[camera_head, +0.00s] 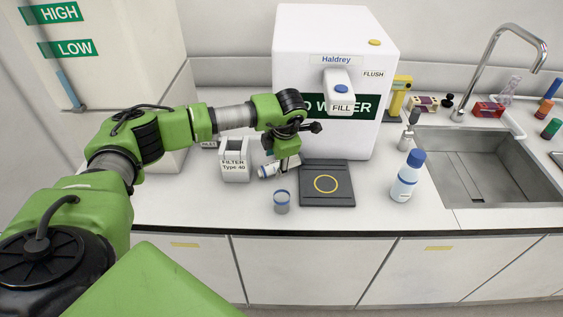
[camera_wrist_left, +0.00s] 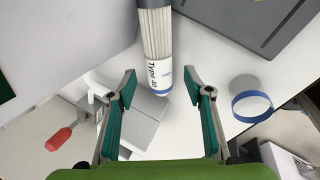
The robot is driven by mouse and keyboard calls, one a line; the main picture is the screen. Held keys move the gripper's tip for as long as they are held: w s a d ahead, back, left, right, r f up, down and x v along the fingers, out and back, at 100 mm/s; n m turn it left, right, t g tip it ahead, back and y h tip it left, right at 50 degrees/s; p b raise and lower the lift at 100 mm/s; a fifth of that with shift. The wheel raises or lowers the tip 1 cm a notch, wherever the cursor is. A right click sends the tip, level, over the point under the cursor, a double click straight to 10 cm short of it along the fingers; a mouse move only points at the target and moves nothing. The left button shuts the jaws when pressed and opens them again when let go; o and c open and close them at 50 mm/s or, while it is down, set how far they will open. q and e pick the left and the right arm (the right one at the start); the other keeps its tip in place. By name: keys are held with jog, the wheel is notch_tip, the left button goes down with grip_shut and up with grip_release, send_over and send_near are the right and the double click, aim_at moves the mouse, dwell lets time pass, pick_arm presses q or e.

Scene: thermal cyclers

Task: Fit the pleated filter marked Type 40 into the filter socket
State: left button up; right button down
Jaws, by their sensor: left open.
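The pleated filter (camera_wrist_left: 157,45) is a white ribbed cylinder with a blue-edged end band marked Type 40. In the head view the filter (camera_head: 268,171) appears to lie on its side on the counter. My left gripper (camera_wrist_left: 160,82) is open, its fingers on either side of the filter's banded end, with gaps on both sides. In the head view my left gripper (camera_head: 289,160) is beside the filter and partly hides it. A white block (camera_head: 235,170) labelled FILTER Type 40, with an opening in its top, stands just left; it appears to be the socket. My right gripper is out of view.
A blue-rimmed cup (camera_head: 281,203) stands in front of the filter. A dark pad with a yellow ring (camera_head: 326,199) lies to its right. The white water unit (camera_head: 310,50) rises behind. A blue-capped bottle (camera_head: 406,178) stands near the sink (camera_head: 445,190). The front-left counter is clear.

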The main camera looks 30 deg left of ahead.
aim_at(275, 165)
pick_arm(q)
jog(key=shift+p+x, duration=0.4)
jog(key=shift+x, duration=1.3)
jog(key=shift+w, duration=0.1)
grip_shut()
